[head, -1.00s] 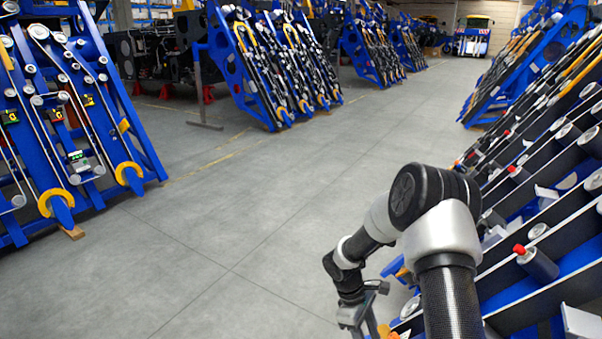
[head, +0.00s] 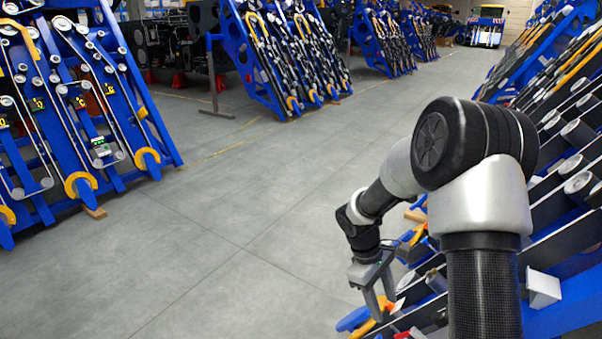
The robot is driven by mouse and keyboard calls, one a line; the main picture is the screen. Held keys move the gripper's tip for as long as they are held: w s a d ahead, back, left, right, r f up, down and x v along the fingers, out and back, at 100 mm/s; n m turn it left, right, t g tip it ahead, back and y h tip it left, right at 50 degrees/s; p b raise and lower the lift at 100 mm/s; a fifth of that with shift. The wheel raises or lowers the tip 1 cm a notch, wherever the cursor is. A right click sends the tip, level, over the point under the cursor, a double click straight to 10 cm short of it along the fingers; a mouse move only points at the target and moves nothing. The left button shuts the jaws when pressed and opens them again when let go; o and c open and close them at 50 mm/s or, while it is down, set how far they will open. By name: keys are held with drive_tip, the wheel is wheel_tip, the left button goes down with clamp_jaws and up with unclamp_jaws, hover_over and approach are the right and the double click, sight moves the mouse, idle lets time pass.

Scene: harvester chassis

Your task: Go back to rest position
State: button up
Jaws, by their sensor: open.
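My gripper (head: 380,303) shows low in the head view, right of centre, at the end of my bent arm. It points down with its two grey fingers apart. I see nothing held between the fingers. Blue and orange parts (head: 352,320) lie just below and behind the fingertips in the picture; I cannot tell whether the fingers touch them. My arm rises at the right and hides part of the near chassis panel.
A slanted blue and black chassis panel (head: 560,265) with rollers runs close along the right. Blue racks with belts (head: 75,110) stand at the left, and more racks (head: 285,60) at the back. Grey floor (head: 240,220) lies clear between. A harvester (head: 487,28) stands far off.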

drive_tip(key=s+a+r+m+t+p, duration=0.15)
drive_tip(key=s+r+p, duration=0.3)
drive_tip(key=r, duration=1.05)
drive_tip(key=s+r+m+t+p, duration=0.25)
drive_tip(key=s+r+p, duration=0.2)
drive_tip(key=r, duration=0.95)
drive_tip(key=s+a+r+m+t+y+p, duration=0.1)
drive_tip(key=s+a+r+m+y+p, duration=0.1)
drive_tip(key=s+r+p, duration=0.2)
drive_tip(key=s+a+r+m+t+y+p, duration=0.1)
drive_tip(key=s+a+r+m+t+p, duration=0.1)
drive_tip(key=s+r, duration=0.6)
wheel_tip(320, 180, up, 4)
drive_tip(key=shift+a+r+m+y+p, duration=0.2)
drive_tip(key=shift+m+y+p, duration=0.3)
drive_tip(key=shift+p, duration=0.65)
drive_tip(key=shift+s, duration=0.1)
